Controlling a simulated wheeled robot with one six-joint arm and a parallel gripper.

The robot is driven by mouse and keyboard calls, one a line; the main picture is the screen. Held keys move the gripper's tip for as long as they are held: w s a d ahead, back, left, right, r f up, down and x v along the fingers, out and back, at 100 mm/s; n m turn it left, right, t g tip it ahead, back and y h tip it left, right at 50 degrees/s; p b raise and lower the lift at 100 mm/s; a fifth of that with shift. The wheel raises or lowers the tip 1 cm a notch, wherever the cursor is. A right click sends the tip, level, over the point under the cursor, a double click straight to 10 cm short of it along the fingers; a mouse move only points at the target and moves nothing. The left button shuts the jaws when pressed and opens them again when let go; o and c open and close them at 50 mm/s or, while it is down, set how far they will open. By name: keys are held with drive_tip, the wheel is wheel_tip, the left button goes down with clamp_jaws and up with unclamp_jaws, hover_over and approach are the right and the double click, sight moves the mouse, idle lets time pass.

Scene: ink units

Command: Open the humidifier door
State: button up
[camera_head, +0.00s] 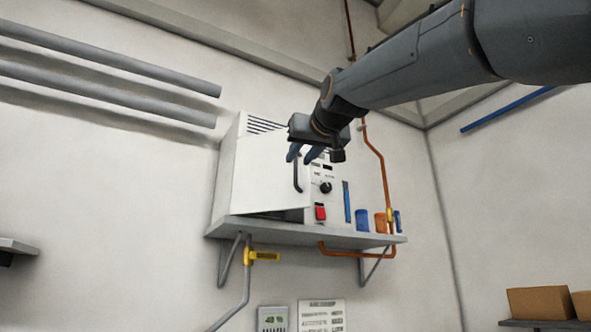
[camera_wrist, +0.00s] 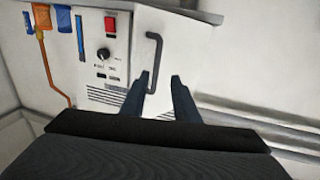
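The humidifier (camera_head: 226,185) is a white box with top vents, standing on a wall shelf. Its white door (camera_head: 268,170) has a dark bar handle (camera_head: 297,175) near the right edge; the handle also shows in the wrist view (camera_wrist: 157,50). A dark gap shows below the door's lower edge, and the door seems to stand slightly out from the body. My gripper (camera_head: 304,156) is open at the handle's upper end. In the wrist view my gripper (camera_wrist: 160,77) has one finger on each side of the handle's near end, with no clear grip on it. Contact cannot be told.
A control panel with a black knob (camera_head: 325,187) and red switch (camera_head: 320,212) is right of the door. Blue (camera_head: 362,220) and orange (camera_head: 381,222) containers stand on the shelf (camera_head: 300,236). An orange pipe (camera_head: 383,170) runs behind. Grey pipes (camera_head: 110,97) are on the left wall.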

drive_tip(key=shift+v, duration=1)
